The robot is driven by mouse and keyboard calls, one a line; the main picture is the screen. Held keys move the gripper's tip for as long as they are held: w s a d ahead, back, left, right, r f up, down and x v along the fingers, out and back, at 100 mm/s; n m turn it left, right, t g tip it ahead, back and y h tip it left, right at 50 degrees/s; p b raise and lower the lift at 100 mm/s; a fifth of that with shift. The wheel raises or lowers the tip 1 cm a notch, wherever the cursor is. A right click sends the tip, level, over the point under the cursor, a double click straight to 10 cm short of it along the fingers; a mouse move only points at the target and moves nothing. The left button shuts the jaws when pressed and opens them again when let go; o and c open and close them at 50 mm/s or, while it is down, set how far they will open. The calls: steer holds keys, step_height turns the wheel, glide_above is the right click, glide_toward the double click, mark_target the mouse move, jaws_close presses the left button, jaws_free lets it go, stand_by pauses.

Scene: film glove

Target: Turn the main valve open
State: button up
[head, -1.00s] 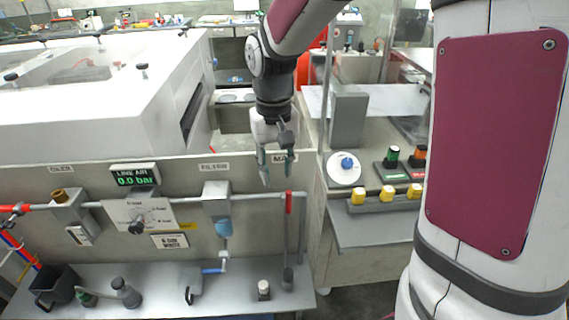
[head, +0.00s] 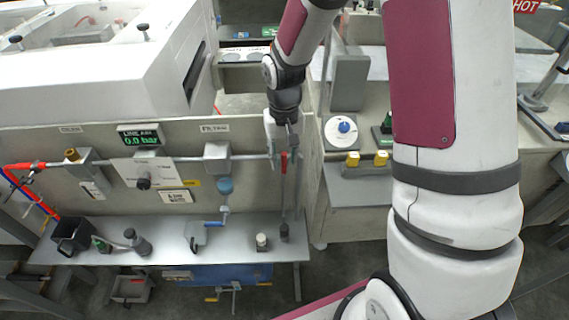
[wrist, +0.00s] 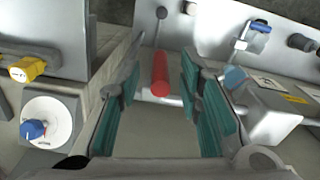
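The main valve's red lever (head: 284,162) sits at the right end of the grey pipe on the bench panel, pointing down across it. My gripper (head: 285,158) is over the lever, fingers pointing down towards it. In the wrist view the red lever (wrist: 160,75) lies between and beyond the two green-padded fingers (wrist: 160,105), which are wide apart. No contact with either finger shows. The line air display (head: 141,137) reads 0.0 bar. The label above the lever is hidden by my gripper.
A filter unit (head: 217,158) with a blue bowl hangs left of the lever. A regulator plate with a black knob (head: 143,183) is farther left. Small bottles stand on the lower shelf (head: 170,250).

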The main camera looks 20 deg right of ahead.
mark_target(284, 172)
steer(key=shift+f, duration=1.6)
jaws_close()
